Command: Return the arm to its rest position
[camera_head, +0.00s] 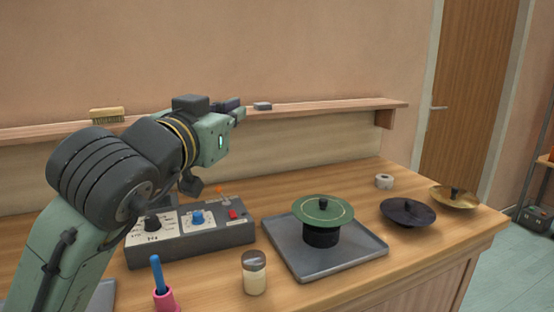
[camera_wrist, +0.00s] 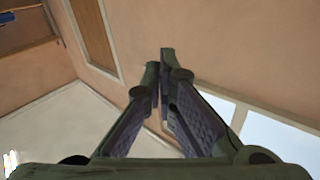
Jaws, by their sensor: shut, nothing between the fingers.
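My arm rises from the lower left in the head view and reaches over the workbench (camera_head: 395,262). My gripper (camera_head: 238,104) is up near the wall shelf (camera_head: 330,107), pointing right and away from the bench top. In the wrist view my gripper (camera_wrist: 163,62) has its two fingers together at the tips, with nothing between them. How close the fingers are to the shelf is hard to tell.
Below my arm stands a grey control box (camera_head: 190,240) with knobs. A jar (camera_head: 254,275), a pink cup (camera_head: 165,300), a dark disc (camera_head: 408,213), a brass disc (camera_head: 453,198) and a tape roll (camera_head: 384,181) stand around. A brush (camera_head: 107,114) lies on the shelf.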

